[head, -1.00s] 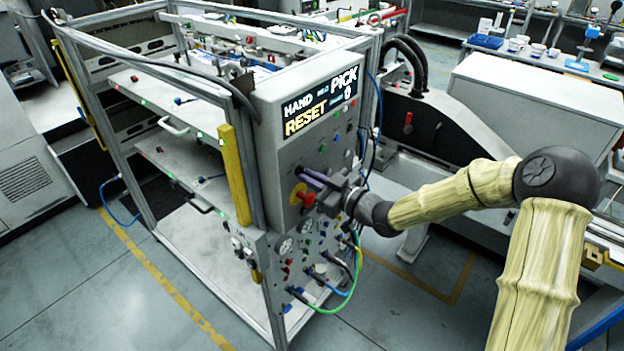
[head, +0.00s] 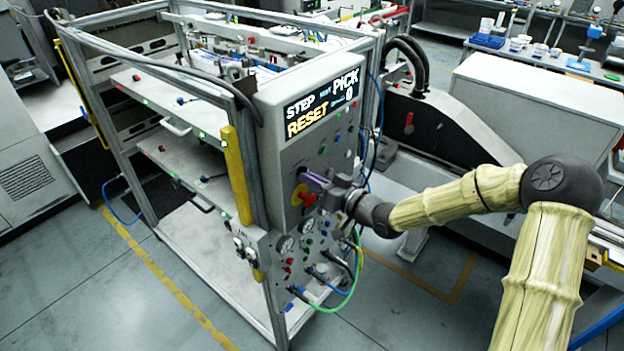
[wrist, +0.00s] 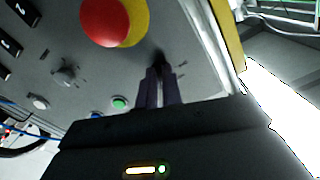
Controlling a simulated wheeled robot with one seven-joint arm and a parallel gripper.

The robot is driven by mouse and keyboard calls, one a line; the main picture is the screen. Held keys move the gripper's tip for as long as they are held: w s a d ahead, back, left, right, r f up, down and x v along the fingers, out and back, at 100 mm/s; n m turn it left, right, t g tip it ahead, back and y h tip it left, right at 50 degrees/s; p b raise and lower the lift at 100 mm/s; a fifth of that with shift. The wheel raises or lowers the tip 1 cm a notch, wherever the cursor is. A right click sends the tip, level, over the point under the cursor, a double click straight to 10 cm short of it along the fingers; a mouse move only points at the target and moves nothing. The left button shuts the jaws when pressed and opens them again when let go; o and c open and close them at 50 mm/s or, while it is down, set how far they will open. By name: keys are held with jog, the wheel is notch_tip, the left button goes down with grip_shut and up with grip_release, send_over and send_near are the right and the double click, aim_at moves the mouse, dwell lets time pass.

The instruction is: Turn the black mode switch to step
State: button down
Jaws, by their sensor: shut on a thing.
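My gripper (head: 314,182) is at the front of the grey control panel (head: 285,158), its purple fingers reaching in from the right just above the red button. In the wrist view, my gripper (wrist: 161,72) has its fingers close together, shut on the small black mode switch (wrist: 160,58). Only a dark bit of the switch shows at the fingertips. In the head view the fingers hide it. The display (head: 320,108) on the panel reads STEP at upper left, with PICK, RESET and 0.
A red mushroom button (head: 308,199) on a yellow plate is close to my fingers; it also shows in the wrist view (wrist: 100,20). A green button (wrist: 120,103) and a grey knob (wrist: 66,73) are nearby. Looped hoses (head: 345,290) hang below.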

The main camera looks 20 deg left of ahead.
jog(key=shift+w+r, duration=0.1)
jog(key=shift+r, duration=0.25)
jog(key=c, duration=1.6)
grip_release()
jog(key=shift+o, duration=0.2)
jog(key=shift+f, duration=0.15)
jog(key=shift+f, duration=0.1)
jog(key=b+v, duration=0.4)
jog(key=v, duration=1.3)
jog(key=shift+d, duration=0.25)
